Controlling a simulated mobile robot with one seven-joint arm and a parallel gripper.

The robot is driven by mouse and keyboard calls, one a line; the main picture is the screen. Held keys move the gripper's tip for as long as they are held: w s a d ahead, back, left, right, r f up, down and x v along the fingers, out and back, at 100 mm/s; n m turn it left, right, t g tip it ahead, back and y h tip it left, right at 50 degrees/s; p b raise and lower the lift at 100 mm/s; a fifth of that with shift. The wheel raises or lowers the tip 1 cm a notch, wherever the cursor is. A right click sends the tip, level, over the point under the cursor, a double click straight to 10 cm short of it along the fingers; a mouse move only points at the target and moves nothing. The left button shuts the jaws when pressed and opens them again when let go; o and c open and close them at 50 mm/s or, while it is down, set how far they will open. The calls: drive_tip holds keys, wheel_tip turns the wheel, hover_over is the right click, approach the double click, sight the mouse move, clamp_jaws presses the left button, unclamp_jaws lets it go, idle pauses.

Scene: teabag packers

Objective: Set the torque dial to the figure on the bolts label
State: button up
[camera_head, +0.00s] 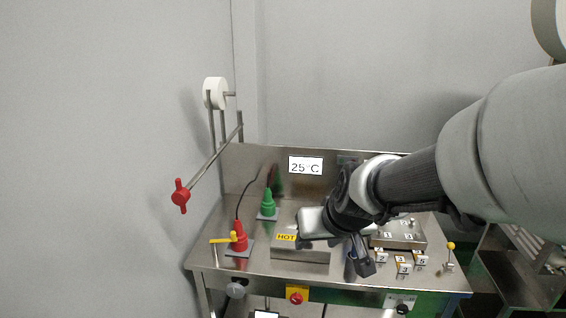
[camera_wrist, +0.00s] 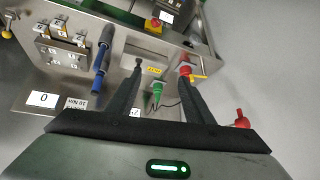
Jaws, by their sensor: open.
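My gripper (camera_head: 362,262) hangs over the steel bench in the head view, partly covered by my own arm. Its two fingers are apart and empty in the wrist view (camera_wrist: 162,68). In the wrist view, a small label (camera_wrist: 76,103) with text like "10 Nm" is on the back panel, beside a white display (camera_wrist: 43,98) reading 0. A black knob (camera_head: 402,309) sits on the bench front at the lower right, below a pale marked plate; its setting is too small to read. I cannot tell whether it is the torque dial.
A green bottle-like fitting (camera_head: 267,206) and a red one (camera_head: 238,238) stand at the left, with a yellow lever. A yellow HOT label (camera_head: 286,237) marks a steel block. Numbered blocks (camera_head: 403,265) and a yellow-knobbed lever (camera_head: 450,249) are at the right. A red stop button (camera_head: 296,296) is in front.

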drive_tip(key=w+d+f+h+b, duration=0.15)
drive_tip(key=w+f, duration=0.25)
drive_tip(key=f, duration=0.4)
drive_tip(key=w+d+f+h+b, duration=0.15)
drive_tip(key=w+f, duration=0.25)
drive_tip(key=f, duration=0.5)
drive_tip(key=n+t+h+b, duration=0.9)
drive_tip(key=n+t+b, duration=0.4)
drive_tip(key=n, duration=0.7)
approach(402, 313)
drive_tip(key=shift+g, duration=0.7)
drive_tip(key=x, duration=0.3)
drive_tip(key=b+x, duration=0.1)
drive_tip(key=x, duration=0.3)
drive_tip(key=r+x, duration=0.1)
drive_tip(key=x, duration=0.2)
drive_tip(key=shift+w+r+b, duration=0.1)
drive_tip(key=shift+w+b, duration=0.1)
drive_tip(key=shift+b, duration=0.15)
drive_tip(key=shift+y, duration=0.3)
drive_tip(key=c, duration=1)
